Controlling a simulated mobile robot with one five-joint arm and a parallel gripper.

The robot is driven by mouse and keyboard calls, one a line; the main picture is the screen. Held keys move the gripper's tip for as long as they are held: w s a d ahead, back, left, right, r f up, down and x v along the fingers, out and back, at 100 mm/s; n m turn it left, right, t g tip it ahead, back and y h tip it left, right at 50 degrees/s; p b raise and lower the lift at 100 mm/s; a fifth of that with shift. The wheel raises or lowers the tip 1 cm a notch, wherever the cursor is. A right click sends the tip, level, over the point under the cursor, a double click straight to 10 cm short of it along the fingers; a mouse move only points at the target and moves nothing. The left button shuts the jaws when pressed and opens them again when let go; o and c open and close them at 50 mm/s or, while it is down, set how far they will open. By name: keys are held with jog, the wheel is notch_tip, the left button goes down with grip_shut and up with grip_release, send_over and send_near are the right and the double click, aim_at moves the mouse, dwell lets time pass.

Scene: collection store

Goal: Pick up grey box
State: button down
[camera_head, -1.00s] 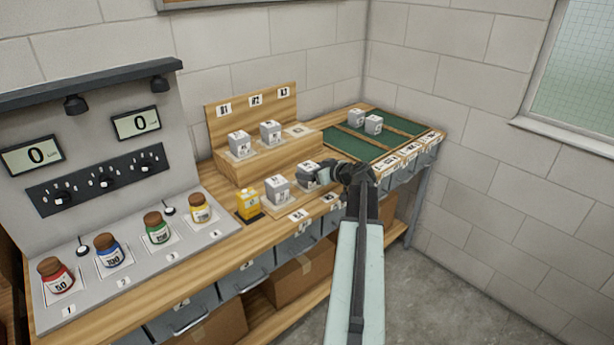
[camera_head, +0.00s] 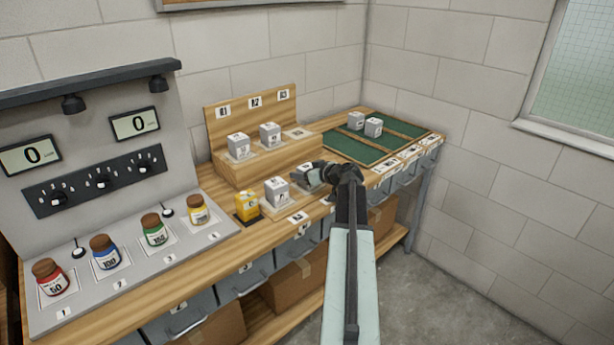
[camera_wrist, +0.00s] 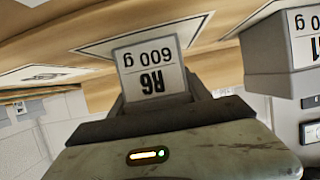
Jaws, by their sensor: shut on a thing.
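My gripper (camera_head: 322,175) is shut on a grey box (camera_head: 306,180) at the front right of the low wooden stand. In the wrist view the held box (camera_wrist: 150,72) shows a white label reading R6, 600 g, upside down, between the dark fingers. It is just over or on a white pad; I cannot tell whether it is clear of it. Another grey box (camera_head: 276,192) stands just left of it, and shows at the right of the wrist view (camera_wrist: 290,55). My gripper partly hides the held box in the head view.
Two grey boxes stand on the stepped shelf (camera_head: 225,171); its right spot is empty. Two more stand on the green mat (camera_head: 350,152). A yellow block (camera_head: 246,206) stands left of the stand. Several coloured jars line the grey scale panel (camera_head: 130,283).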

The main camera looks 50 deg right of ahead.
jog(key=shift+r, duration=0.1)
jog(key=shift+r+p, duration=0.65)
jog(key=shift+p, duration=0.1)
notch_tip(320, 180, up, 3)
jog(key=p, duration=0.2)
jog(key=shift+f+p, duration=0.1)
jog(key=shift+p, duration=0.3)
jog(key=s+a, duration=0.2)
jog(key=s, duration=0.2)
jog(key=s+a, duration=0.3)
jog(key=s, duration=0.2)
jog(key=s+a, duration=0.2)
jog(key=s, duration=0.3)
jog(key=shift+a+r+p, duration=0.35)
jog(key=shift+a, duration=0.05)
